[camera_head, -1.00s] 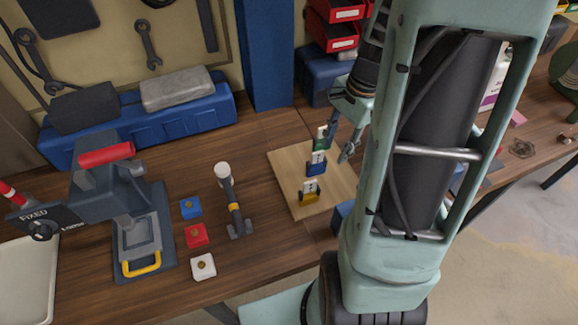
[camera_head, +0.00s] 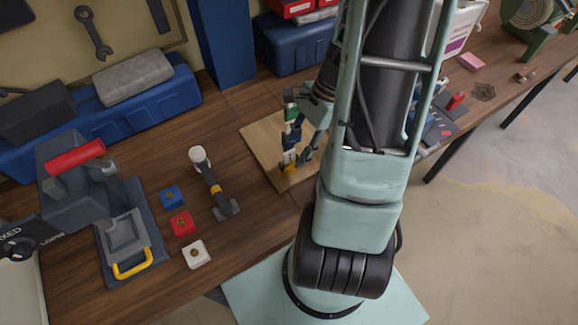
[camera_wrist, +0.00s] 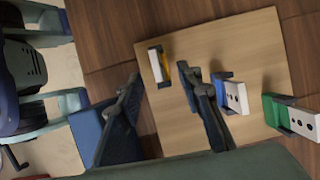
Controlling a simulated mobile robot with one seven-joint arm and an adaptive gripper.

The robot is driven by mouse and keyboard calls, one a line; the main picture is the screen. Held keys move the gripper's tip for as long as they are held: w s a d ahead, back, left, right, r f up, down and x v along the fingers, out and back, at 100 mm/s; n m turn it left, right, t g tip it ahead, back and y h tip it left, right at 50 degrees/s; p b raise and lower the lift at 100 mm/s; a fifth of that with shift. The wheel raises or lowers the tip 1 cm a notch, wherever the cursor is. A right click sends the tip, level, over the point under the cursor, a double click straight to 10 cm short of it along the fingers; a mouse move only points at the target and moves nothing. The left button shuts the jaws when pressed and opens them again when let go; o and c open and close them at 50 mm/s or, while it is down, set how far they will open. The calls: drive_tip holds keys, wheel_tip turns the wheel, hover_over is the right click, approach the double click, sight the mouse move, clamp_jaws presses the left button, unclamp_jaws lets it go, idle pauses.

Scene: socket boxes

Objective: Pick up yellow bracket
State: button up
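The yellow bracket (camera_head: 287,169) stands near the front end of a light wooden board (camera_head: 257,133). In the wrist view the yellow bracket (camera_wrist: 166,72) shows as a thin yellow edge with a white socket piece against it. My gripper (camera_wrist: 163,90) is open and empty, its two dark fingers apart, with the yellow bracket just ahead of the gap between them. In the head view my gripper (camera_head: 304,153) is low over the board beside the brackets and partly hidden by my arm. The right finger is close to the blue bracket (camera_wrist: 219,92); contact is unclear.
The green bracket (camera_wrist: 272,110) stands beyond the blue one on the board. A hammer (camera_head: 209,182), blue, red and white button boxes (camera_head: 182,223) and a grey press (camera_head: 125,237) lie left. Blue toolboxes (camera_head: 150,109) line the back.

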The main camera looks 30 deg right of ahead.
sight(288, 164)
drive_tip(key=x, duration=0.5)
drive_tip(key=shift+a+r, duration=0.1)
drive_tip(key=shift+c, duration=0.2)
drive_tip(key=shift+w, duration=0.1)
clamp_jaws()
